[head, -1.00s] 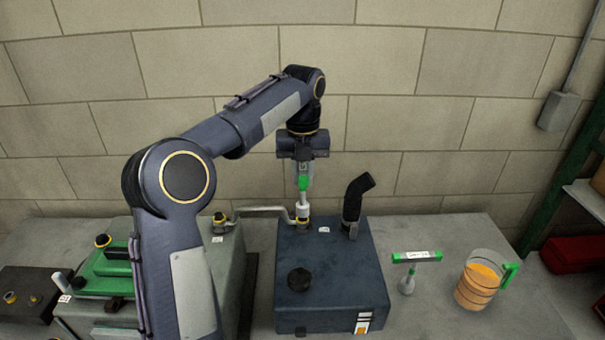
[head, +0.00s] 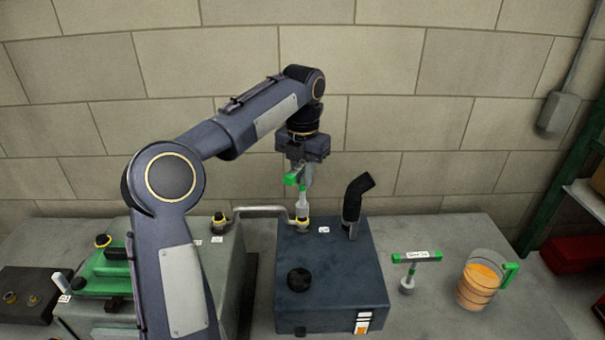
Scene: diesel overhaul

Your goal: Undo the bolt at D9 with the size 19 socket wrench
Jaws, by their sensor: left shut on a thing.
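My left gripper (head: 300,174) points down above the back left of the dark blue box. It is shut on the green handle of a socket wrench (head: 302,207). The wrench stands upright, its light grey socket over the yellow-ringed fitting (head: 302,224) at the right end of a metal pipe (head: 262,210). The bolt under the socket is hidden. A small white label (head: 323,230) lies right of it, its text too small to read. A second green-handled wrench (head: 416,257) stands on the bench to the right. My right gripper is not in view.
The dark blue box (head: 340,285) carries a black cap (head: 299,280) and a bent black hose (head: 355,199). A jug of orange liquid (head: 478,282) stands at the right. A green engine part (head: 103,271) sits at the left. Bench between box and jug is mostly clear.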

